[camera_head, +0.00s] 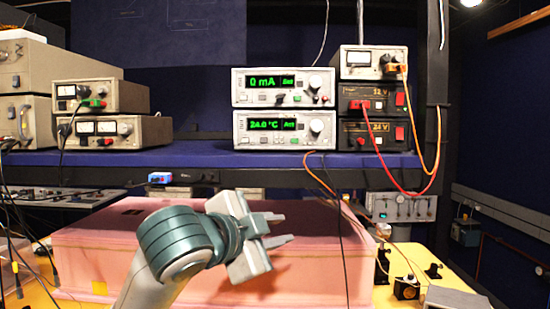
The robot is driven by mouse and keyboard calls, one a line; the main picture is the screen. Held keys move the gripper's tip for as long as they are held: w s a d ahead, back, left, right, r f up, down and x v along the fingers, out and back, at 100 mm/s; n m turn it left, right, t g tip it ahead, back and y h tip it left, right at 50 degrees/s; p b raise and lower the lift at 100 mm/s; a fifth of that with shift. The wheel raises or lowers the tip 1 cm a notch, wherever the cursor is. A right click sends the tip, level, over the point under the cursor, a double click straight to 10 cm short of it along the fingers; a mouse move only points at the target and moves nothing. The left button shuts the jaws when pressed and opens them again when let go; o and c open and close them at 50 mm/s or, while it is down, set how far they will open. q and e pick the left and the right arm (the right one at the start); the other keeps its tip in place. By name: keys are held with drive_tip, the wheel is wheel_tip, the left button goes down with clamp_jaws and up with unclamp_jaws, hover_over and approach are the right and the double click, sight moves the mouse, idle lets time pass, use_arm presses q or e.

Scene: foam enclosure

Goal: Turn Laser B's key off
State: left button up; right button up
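Two stacked white controllers stand on the blue shelf. The upper controller (283,87) has a green display reading 0 mA, "Set". The lower controller (283,130) reads 24.0 °C, "Act". Both have a round knob at the right of the front. No label for Laser B is legible, and I cannot make out a key on either front. My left gripper (285,228) is below the shelf edge, in front of the pink foam box, tilted with its fingers pointing right. Its fingers are apart with nothing between them. My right gripper is not in view.
The pink foam box (100,240) fills the table's middle below the shelf (225,160). Grey meter units (110,130) stand at left, and black 12 V and 24 V supplies (372,133) at right. Red and orange cables hang at the right. Small mounts (405,288) stand on the yellow table.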

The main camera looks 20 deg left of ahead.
use_arm(q)
drive_tip(key=s+a+r+m+t, duration=0.1)
drive_tip(key=s+r, duration=0.3)
drive_tip(key=r, duration=0.3)
drive_tip(key=s+a+r+m+t+y, duration=0.1)
drive_tip(key=s+r, duration=0.3)
drive_tip(key=r, duration=0.4)
drive_tip(key=s+a+r+m+t, duration=0.1)
drive_tip(key=s+r+t, duration=0.1)
drive_tip(key=s+r, duration=0.3)
wheel_tip(320, 180, up, 3)
drive_tip(key=shift+a+r, duration=0.1)
drive_tip(key=shift+a, duration=0.15)
drive_tip(key=shift+w, duration=0.1)
drive_tip(key=p, duration=0.3)
approach(279, 97)
drive_tip(key=w+p, duration=0.3)
drive_tip(key=w, duration=0.1)
drive_tip(key=w+d+p, duration=0.1)
drive_tip(key=w+p, duration=0.1)
drive_tip(key=w, duration=0.1)
drive_tip(key=shift+r+p, duration=0.35)
drive_tip(key=shift+r, duration=0.05)
drive_tip(key=shift+w, duration=0.5)
